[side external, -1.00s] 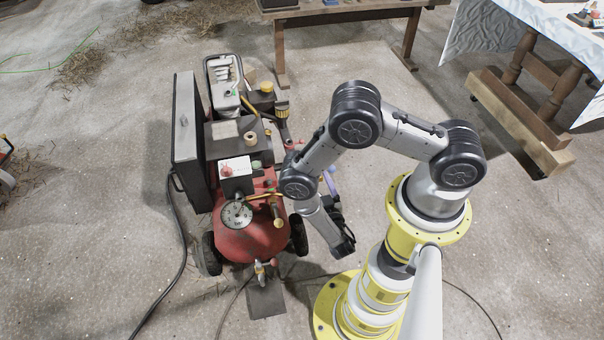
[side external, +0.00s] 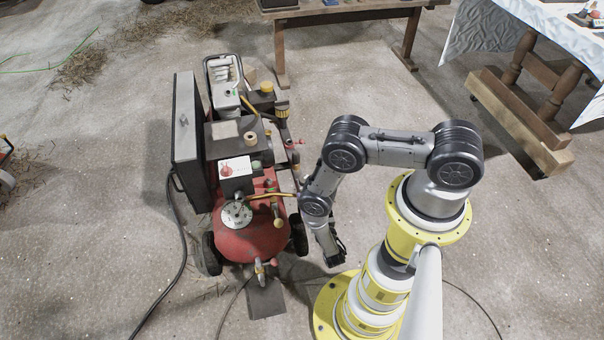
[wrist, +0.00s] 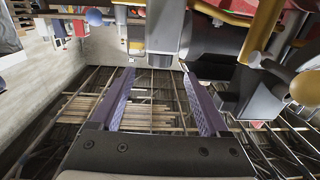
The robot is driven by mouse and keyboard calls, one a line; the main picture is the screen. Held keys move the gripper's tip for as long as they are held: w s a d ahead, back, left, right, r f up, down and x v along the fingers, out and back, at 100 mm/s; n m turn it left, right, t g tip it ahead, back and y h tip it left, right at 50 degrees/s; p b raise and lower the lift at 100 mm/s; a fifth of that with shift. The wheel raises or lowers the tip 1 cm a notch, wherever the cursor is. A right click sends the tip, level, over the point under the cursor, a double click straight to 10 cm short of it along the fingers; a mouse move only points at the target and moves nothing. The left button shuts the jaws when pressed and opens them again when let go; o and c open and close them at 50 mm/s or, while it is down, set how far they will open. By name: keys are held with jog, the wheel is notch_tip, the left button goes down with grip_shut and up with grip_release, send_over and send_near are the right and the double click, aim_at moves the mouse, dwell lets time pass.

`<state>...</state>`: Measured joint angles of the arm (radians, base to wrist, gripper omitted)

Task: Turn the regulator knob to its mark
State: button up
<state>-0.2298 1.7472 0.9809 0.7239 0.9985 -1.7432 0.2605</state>
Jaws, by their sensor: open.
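The red compressor (side external: 252,240) stands upright left of my arm in the side view. It carries a round gauge (side external: 237,214), a red knob (side external: 226,170) on a white-faced box and brass fittings (side external: 278,217). I cannot tell which part is the regulator knob, and I see no clear mark. My gripper (side external: 335,255) hangs to the right of the compressor, apart from it. In the wrist view my gripper (wrist: 157,78) has its two purple fingers wide apart with nothing between them.
A black-and-grey panel (side external: 186,125) stands along the compressor's left side. A hose (side external: 180,230) runs over the floor. A wooden table (side external: 345,15) and a cloth-covered table (side external: 510,35) stand at the back.

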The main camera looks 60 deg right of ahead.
aim_at(303, 175)
jog(key=x, duration=1.1)
grip_shut()
